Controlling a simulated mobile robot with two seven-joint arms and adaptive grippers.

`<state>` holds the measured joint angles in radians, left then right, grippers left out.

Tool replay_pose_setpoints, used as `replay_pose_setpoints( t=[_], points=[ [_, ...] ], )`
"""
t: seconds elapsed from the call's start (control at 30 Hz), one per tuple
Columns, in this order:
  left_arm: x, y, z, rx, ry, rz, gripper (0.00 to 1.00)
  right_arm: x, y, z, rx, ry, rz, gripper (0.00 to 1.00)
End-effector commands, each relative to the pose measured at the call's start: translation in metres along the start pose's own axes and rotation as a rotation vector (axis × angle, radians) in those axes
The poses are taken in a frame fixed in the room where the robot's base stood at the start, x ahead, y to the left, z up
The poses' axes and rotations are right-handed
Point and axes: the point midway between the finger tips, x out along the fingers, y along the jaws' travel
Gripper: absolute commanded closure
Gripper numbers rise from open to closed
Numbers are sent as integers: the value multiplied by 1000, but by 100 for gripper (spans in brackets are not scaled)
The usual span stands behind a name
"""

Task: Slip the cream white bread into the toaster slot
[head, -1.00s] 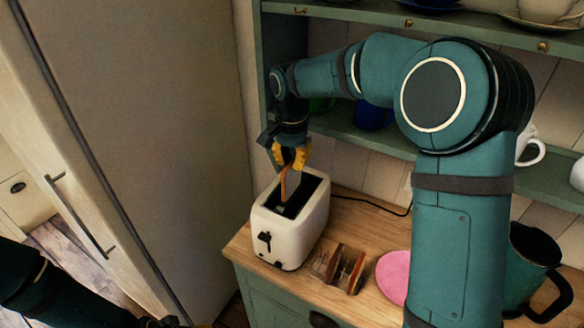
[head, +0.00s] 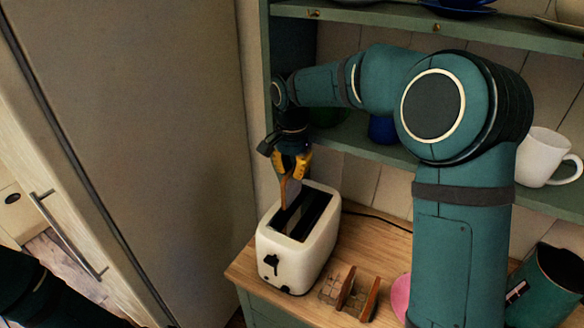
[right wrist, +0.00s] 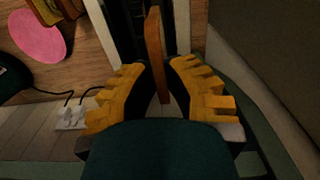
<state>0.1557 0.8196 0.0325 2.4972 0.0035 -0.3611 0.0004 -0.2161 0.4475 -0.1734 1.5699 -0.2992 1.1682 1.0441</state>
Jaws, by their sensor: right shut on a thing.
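The bread slice (head: 285,192) shows edge-on as a thin brown strip, roughly upright. My right gripper (head: 291,176) is shut on its upper part, above the toaster. The right wrist view also shows the slice (right wrist: 153,45) between the yellow fingers (right wrist: 164,75). The toaster (head: 283,262) is cream white with two dark slots and a black lever on its front. The slice's lower end is at the left slot (head: 287,220); I cannot tell how far it is inside. My left arm shows at the lower left, its gripper out of view.
A wooden rack (head: 347,296) with brown slices stands right of the toaster. A pink plate (head: 400,293) is partly hidden by my right arm. A dark green jug (head: 548,290) stands at the right. A shelf (head: 375,142) is behind, a tall cabinet (head: 150,150) at the left.

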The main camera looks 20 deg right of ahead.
Motion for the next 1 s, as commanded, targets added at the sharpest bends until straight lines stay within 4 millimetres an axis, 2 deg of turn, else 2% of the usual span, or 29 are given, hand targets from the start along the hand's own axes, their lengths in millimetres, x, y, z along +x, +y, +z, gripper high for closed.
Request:
replay_pose_setpoints(
  t=[0.1,0.6,1.0],
  points=[
    [11,-4,1,0,1,-1,53,12,0,0,0,0,0,98],
    [32,-11,3,-1,2,-6,53,47,0,0,0,0,1,98],
    [39,-13,4,-1,2,-8,53,58,0,0,0,0,0,98]
  ],
)
